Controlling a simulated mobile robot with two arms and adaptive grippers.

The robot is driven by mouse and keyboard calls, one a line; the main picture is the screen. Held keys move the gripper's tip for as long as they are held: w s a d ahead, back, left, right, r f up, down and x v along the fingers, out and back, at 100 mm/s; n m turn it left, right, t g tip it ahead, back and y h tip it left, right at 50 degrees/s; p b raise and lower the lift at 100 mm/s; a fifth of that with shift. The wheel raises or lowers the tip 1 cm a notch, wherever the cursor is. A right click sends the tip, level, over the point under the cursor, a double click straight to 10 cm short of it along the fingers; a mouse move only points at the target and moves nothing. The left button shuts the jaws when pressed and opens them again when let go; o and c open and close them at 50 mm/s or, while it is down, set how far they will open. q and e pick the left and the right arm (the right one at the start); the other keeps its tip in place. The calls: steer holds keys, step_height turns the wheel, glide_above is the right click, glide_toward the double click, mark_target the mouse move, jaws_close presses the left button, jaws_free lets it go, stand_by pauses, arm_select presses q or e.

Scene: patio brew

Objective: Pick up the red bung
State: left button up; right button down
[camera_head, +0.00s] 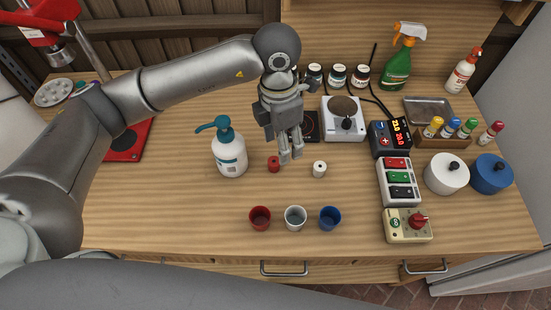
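The red bung (273,164) is a small red cylinder standing on the wooden worktop, right of the white pump bottle. My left gripper (291,157) points down just to the right of the red bung, its fingertips apart from it in the picture. Its fingers are seen close together at an angle, so I cannot tell whether it is open or shut. I see nothing held in it. A similar white bung (320,169) stands to the right of the fingertips. My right gripper is not in view.
The pump bottle (229,152) stands left of the red bung. A red cup (260,218), a pale cup (295,218) and a blue cup (330,218) stand in front. Behind the gripper is a white scale-like device (343,126). A switch box (399,181) stands right. The worktop's front left is clear.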

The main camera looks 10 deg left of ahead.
mark_target(274, 161)
arm_select(q)
steer(key=shift+w+a+f+y, duration=0.2)
steer(key=shift+a+f, duration=0.05)
steer(key=shift+a, duration=0.2)
steer(key=shift+w+a+f+y, duration=0.2)
steer(key=shift+a+f, duration=0.05)
steer(key=shift+a, duration=0.15)
step_height(274, 161, down, 4)
steer(key=shift+r+p, duration=0.2)
steer(key=shift+p, duration=0.45)
steer(key=shift+f, duration=0.3)
steer(key=f+p, duration=0.2)
steer(key=f, duration=0.2)
steer(key=shift+a+f, duration=0.1)
steer(key=shift+a, duration=0.1)
steer(key=shift+f, duration=0.55)
steer(key=c, duration=0.9)
